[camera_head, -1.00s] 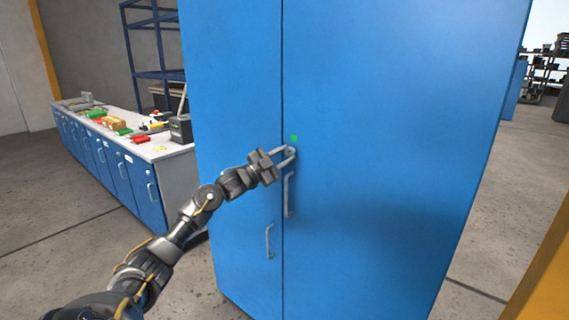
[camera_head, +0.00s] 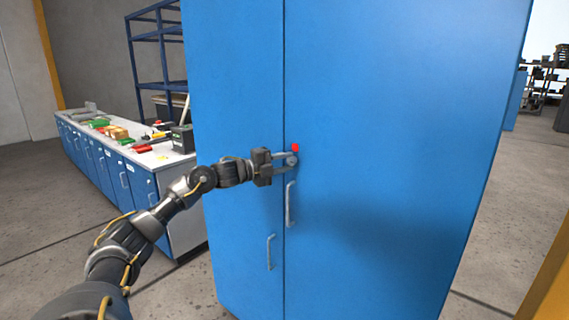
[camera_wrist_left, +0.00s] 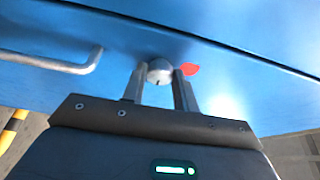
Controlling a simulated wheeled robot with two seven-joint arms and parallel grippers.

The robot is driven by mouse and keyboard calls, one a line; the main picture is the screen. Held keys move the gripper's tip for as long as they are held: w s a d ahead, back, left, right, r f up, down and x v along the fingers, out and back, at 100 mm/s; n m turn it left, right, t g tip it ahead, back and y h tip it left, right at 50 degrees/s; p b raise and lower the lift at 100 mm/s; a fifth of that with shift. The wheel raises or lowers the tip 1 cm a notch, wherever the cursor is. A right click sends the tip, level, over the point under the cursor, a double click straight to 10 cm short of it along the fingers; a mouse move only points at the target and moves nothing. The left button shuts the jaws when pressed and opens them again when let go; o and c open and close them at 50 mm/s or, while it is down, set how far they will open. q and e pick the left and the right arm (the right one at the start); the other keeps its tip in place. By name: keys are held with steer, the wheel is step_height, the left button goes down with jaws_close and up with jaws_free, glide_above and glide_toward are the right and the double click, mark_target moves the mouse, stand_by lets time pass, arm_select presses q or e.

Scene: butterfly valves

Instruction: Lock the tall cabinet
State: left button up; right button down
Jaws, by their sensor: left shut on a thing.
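The tall blue cabinet (camera_head: 400,110) stands in front of me with both doors shut flush. A round grey lock knob (camera_head: 292,160) sits on the right door near the seam, and it also shows in the left wrist view (camera_wrist_left: 159,71). A small red marker (camera_head: 295,148) is just above the knob, and it shows beside the knob in the left wrist view (camera_wrist_left: 189,69). My left gripper (camera_head: 288,161) is shut on the knob, with one finger on each side of it (camera_wrist_left: 159,80). My right gripper is not in view.
Two vertical door handles sit below the knob, one on the right door (camera_head: 290,204) and one on the left door (camera_head: 270,252). A low workbench (camera_head: 185,160) with blue cupboards and small coloured items stands at left. Open floor (camera_head: 60,225) lies between.

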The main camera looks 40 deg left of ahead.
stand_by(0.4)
arm_select(q)
steer(key=o, duration=1)
steer(key=b+v, duration=0.8)
steer(key=v, duration=0.2)
steer(key=shift+s+a+r, duration=0.1)
steer(key=shift+s+r, duration=0.05)
steer(key=shift+s, duration=0.25)
